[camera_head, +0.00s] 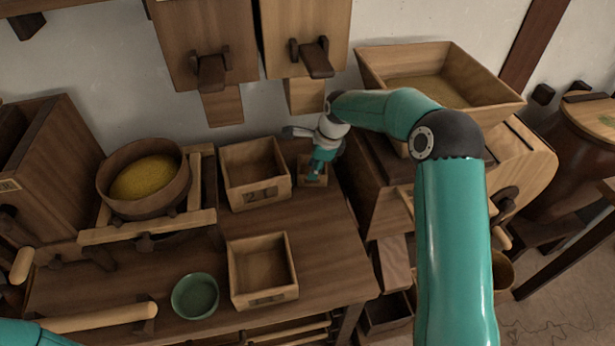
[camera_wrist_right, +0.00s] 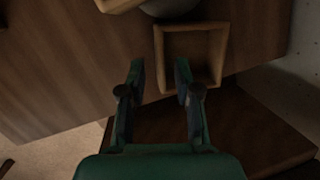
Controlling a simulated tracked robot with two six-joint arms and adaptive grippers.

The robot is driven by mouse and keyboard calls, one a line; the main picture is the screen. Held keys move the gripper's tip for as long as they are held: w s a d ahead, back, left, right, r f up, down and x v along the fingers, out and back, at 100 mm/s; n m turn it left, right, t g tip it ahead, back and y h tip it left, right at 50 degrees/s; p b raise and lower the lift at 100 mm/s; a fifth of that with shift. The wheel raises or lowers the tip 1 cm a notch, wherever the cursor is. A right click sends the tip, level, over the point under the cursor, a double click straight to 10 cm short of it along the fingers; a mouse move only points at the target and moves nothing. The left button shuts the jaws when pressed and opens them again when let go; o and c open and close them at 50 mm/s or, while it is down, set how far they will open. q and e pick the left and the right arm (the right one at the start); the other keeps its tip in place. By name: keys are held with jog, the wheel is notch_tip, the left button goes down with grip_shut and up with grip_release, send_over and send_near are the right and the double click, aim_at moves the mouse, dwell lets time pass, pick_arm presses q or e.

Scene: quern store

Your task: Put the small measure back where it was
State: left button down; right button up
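The small measure looks to be the small square wooden box (camera_head: 309,182) at the back right of the bench, partly hidden by my right gripper. In the right wrist view the small box (camera_wrist_right: 192,27) is open-topped and looks empty. My right gripper (camera_head: 316,174) is over it. In the wrist view its fingers (camera_wrist_right: 159,64) are apart, one on either side of the box's near-left wall, with no visible grip. My left gripper is out of view.
Another wooden box (camera_head: 264,299) and a green bowl (camera_head: 195,296) stand at the bench front. A round sieve (camera_head: 145,207) with yellow grain rests on a frame at left. A wooden hopper (camera_head: 510,106) stands at right. Bare bench (camera_head: 325,240) lies between.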

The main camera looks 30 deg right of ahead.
jog(key=v, duration=1.1)
